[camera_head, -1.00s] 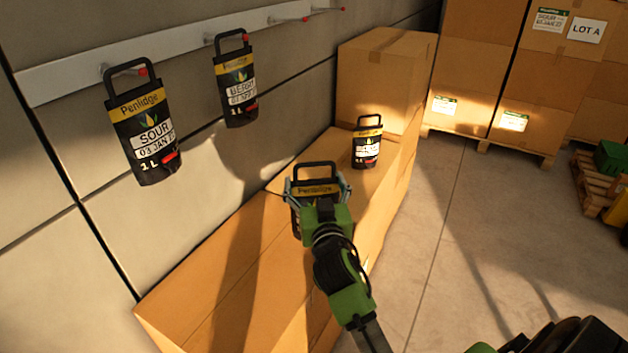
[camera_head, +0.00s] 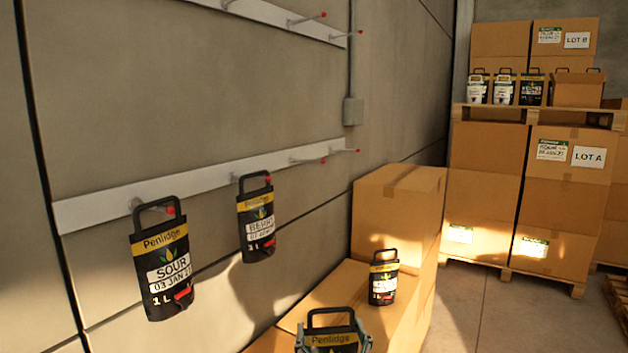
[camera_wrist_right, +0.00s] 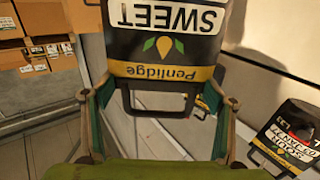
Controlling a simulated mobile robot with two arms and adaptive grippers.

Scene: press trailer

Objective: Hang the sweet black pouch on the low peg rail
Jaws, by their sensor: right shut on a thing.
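My right gripper (camera_wrist_right: 165,105) is shut on the sweet black pouch (camera_wrist_right: 168,35), whose SWEET label reads upside down in the right wrist view. In the head view the pouch's handle and yellow band (camera_head: 332,338) show at the bottom edge, with the gripper's fingers at its sides; its lower part is out of frame. The low peg rail (camera_head: 190,182) runs along the wall. A SOUR pouch (camera_head: 163,262) and a second black pouch (camera_head: 256,222) hang on its left pegs. Two red-tipped pegs (camera_head: 310,161) at its right end are bare. My left gripper is not in view.
An upper rail (camera_head: 270,14) has bare pegs. Another pouch (camera_head: 383,283) stands on the cartons (camera_head: 340,285) below the wall. A taller carton (camera_head: 395,215) stands behind it. Stacked cartons (camera_head: 490,175) on pallets fill the right back. The floor (camera_head: 470,310) between is clear.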

